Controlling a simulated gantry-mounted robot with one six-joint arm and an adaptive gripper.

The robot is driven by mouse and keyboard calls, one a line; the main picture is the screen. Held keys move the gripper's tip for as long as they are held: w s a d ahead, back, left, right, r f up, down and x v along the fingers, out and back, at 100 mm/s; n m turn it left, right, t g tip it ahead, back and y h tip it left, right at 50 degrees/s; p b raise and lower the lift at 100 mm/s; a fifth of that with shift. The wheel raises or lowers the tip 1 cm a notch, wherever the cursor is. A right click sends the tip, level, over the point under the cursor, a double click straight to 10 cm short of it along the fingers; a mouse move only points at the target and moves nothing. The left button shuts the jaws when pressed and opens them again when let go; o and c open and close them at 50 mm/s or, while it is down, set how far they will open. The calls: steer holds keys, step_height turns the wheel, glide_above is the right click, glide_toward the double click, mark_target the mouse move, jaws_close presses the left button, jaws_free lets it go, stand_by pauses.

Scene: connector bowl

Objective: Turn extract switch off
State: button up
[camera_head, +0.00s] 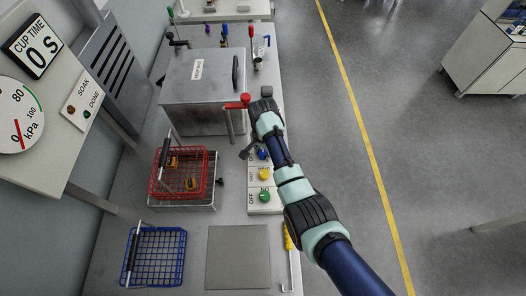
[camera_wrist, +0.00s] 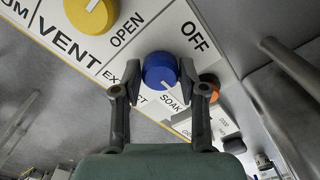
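The extract switch is a round blue knob (camera_wrist: 160,70) on a white label panel, next to the partly covered word EXTRACT. OFF is printed to its upper right and SOAK below it. A white pointer mark shows on the lower part of its face, toward SOAK. My gripper (camera_wrist: 160,78) is open, with one finger on each side of the knob in the wrist view. I cannot tell whether the fingers touch it. In the head view the blue knob (camera_head: 263,155) shows beside my gripper (camera_head: 246,152), partly hidden by my arm.
A yellow VENT knob (camera_wrist: 91,12) is at upper left, and an orange part (camera_wrist: 209,85) is close to my right finger. In the head view a green knob (camera_head: 264,196) and a red-handled lever (camera_head: 240,101) are nearby. A red basket (camera_head: 180,192) stands left.

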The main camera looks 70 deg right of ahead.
steer(key=c, duration=0.6)
steer(key=shift+r, duration=0.1)
steer(key=n+p, duration=0.2)
steer(key=n, duration=0.1)
steer(key=shift+r+p, duration=0.1)
steer(key=shift+p, duration=0.2)
steer(key=n+p, duration=0.1)
steer(key=n, duration=0.2)
steer(key=shift+p, duration=0.4)
steer(key=n+p, duration=0.1)
steer(key=n, duration=0.5)
steer(key=shift+p, duration=0.3)
steer(key=n+p, duration=0.1)
steer(key=n, duration=0.4)
steer(key=shift+n, duration=0.4)
